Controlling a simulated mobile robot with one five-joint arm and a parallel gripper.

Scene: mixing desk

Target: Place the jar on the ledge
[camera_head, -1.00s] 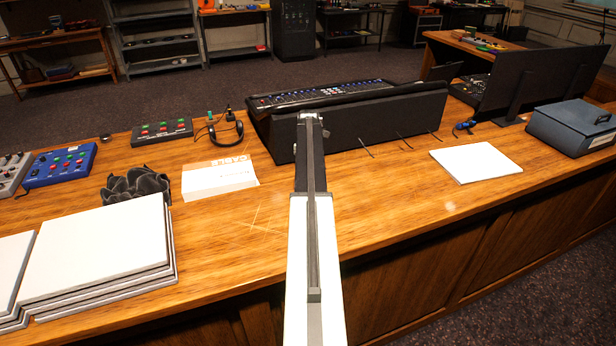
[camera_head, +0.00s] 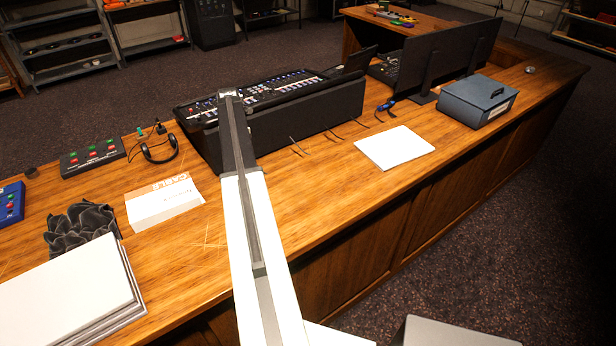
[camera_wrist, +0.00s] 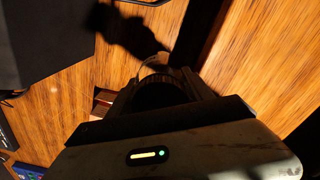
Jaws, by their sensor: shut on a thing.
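The jar (camera_wrist: 160,92) shows in the wrist view as a round, dark-topped thing with a clear, curved rim at its far side. My gripper (camera_wrist: 160,78) is shut on it, with a finger on either side. The wood desk top lies beyond it in this view. In the head view my arm reaches over the desk (camera_head: 330,205) toward the mixing console (camera_head: 262,90). The gripper and jar are hidden behind the arm there. I cannot tell which surface is the ledge.
A cable box (camera_head: 163,203), dark crumpled cloth (camera_head: 80,228), headphones (camera_head: 158,148) and white panels (camera_head: 70,295) lie left.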

